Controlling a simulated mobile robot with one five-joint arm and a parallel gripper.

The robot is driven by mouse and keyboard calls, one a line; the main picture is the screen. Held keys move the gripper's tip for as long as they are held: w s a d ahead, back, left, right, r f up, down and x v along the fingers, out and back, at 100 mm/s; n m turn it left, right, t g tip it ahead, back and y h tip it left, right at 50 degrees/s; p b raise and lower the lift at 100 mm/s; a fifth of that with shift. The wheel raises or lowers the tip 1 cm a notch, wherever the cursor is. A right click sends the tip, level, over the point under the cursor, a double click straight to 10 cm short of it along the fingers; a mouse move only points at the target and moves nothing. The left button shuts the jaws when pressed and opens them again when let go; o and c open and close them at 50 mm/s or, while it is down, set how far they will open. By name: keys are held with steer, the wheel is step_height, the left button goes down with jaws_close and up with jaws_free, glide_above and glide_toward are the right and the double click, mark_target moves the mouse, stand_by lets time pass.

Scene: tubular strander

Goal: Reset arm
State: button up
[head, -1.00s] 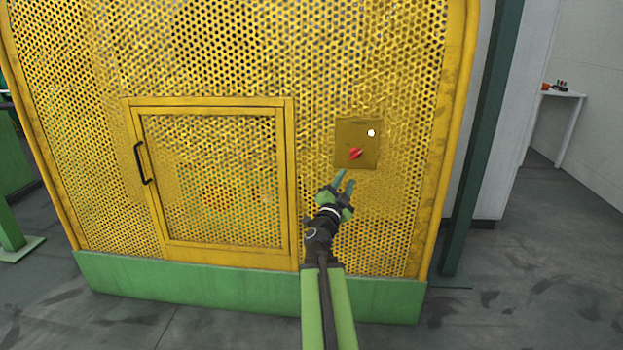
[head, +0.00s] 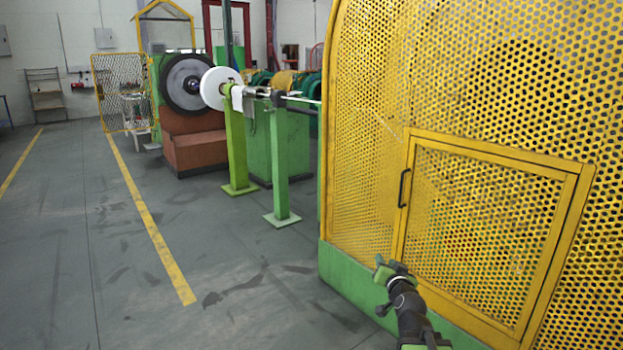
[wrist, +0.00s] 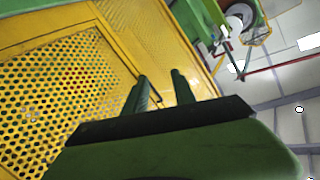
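My gripper (head: 382,266) is in front of the yellow mesh guard, low and left of its hinged door (head: 490,225) in the head view. In the wrist view two green fingers stand apart with a gap between them (wrist: 161,80), and nothing is held. The door is shut, and its black handle (head: 404,188) is above my gripper in the picture. The handle also shows behind the fingers in the wrist view (wrist: 151,90). The red switch panel is out of view.
The yellow mesh guard (head: 365,130) on a green base (head: 350,285) fills the right side. Green posts (head: 278,165), a white disc (head: 217,88) and a large dark wheel (head: 187,82) stand further back. Open grey floor with yellow lines (head: 150,215) lies to the left.

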steer(key=s+a+f+n+g+y, duration=0.3)
steer(key=s+a+f+n+g, duration=0.35)
steer(key=a+f, duration=0.65)
steer(key=s+d+f+m+g+h, duration=0.1)
steer(key=s+d+f+g, duration=0.25)
steer(key=s, duration=0.45)
steer(key=s+d+f+m+g+h, duration=0.1)
steer(key=s+d+f+g, duration=0.15)
steer(key=s+g, duration=0.4)
step_height(320, 180, up, 30)
steer(key=s+a+p, duration=0.1)
steer(key=s+p, duration=0.1)
steer(key=p, duration=2.9)
steer(key=shift+a+r, duration=0.15)
steer(key=shift+r, duration=0.1)
steer(key=shift+f+n+t, duration=0.1)
steer(key=shift+n+t, duration=0.15)
